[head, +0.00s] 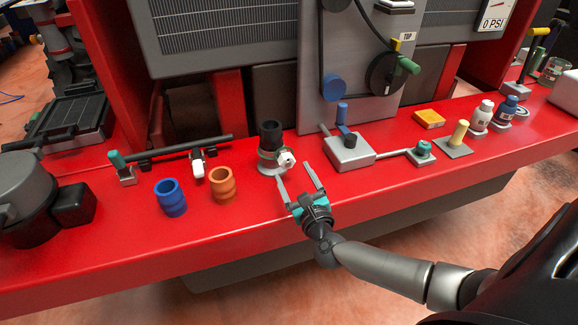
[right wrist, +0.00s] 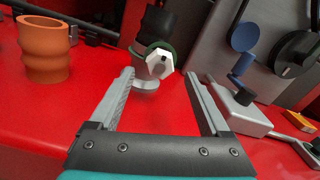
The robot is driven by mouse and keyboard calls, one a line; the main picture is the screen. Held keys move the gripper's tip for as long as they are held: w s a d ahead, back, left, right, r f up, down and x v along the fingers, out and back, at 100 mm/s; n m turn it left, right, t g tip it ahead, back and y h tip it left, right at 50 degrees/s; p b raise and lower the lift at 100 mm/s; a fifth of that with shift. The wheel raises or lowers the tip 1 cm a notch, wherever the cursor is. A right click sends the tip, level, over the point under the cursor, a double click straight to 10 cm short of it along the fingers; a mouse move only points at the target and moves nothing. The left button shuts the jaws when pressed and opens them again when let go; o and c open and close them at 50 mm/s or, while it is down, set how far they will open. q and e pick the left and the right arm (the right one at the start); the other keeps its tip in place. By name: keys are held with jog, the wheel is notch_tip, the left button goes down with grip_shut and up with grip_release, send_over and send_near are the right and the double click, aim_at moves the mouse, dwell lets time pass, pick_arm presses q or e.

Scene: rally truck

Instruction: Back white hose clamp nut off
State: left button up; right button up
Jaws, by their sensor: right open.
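The white hose clamp nut (head: 286,159) sits on the front right of a green clamp band around a black upright hose (head: 270,134) on a grey base. In the right wrist view the white nut (right wrist: 160,63) looks faceted with a dark spot in its face, and the green band (right wrist: 142,48) shows behind it. My right gripper (head: 300,182) is open and empty, just in front of the nut, with its fingers pointing toward it. In the right wrist view the nut lies beyond the fingertips, between their lines and apart from both. My left gripper is not in view.
An orange ribbed sleeve (head: 222,184) and a blue one (head: 171,197) stand left of the clamp on the red shelf (head: 130,240). A grey block with a blue lever (head: 343,138) stands at the right. A black bar (head: 175,149) lies behind the sleeves.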

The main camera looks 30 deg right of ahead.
aim_at(288, 165)
jog(key=shift+x, duration=2.15)
grip_shut()
